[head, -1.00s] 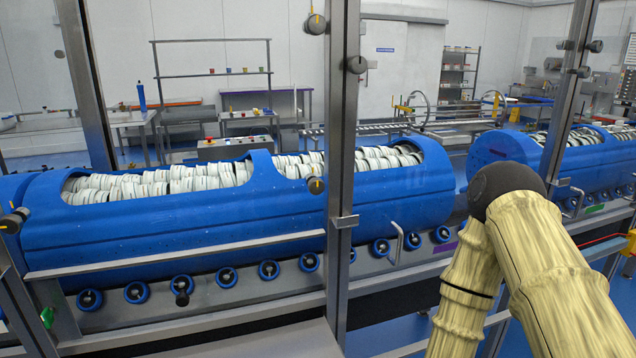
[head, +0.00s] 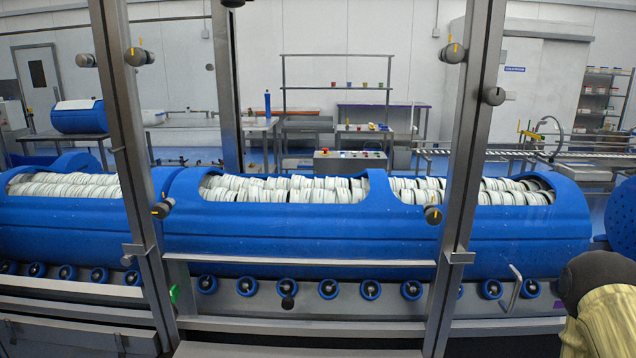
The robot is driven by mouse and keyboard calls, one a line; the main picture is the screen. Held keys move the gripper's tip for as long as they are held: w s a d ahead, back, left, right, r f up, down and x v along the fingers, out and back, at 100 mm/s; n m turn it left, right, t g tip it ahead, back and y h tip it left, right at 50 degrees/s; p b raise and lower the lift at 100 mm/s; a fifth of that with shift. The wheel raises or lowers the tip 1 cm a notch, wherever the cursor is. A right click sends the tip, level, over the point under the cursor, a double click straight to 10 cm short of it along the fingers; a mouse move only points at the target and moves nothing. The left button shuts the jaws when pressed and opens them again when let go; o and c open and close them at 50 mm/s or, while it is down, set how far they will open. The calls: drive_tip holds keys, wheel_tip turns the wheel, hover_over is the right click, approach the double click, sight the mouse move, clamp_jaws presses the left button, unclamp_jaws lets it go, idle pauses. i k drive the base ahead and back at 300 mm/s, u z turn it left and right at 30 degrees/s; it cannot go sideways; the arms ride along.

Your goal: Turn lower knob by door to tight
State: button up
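Dark knobs with yellow pointer marks sit on the steel posts of a clear-panelled frame. The right post has an upper knob (head: 454,53) and a lower knob (head: 433,215); the lower one's yellow mark points roughly upward. I cannot tell which lower knob is the one by the door, or whether any is tight. A bent metal handle (head: 515,288) stands right of the right post. My arm shows at the lower right edge; my gripper is out of view.
Blue tubs (head: 300,240) full of white discs lie behind the frame on a bed of blue rollers (head: 328,289). A steel crossbar (head: 300,262) spans the posts. Plain black knobs (head: 494,96) also stick out.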

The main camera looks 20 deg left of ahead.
sight(160, 211)
drive_tip(key=u, duration=3.6)
drive_tip(key=i, duration=0.5)
drive_tip(key=z, duration=1.35)
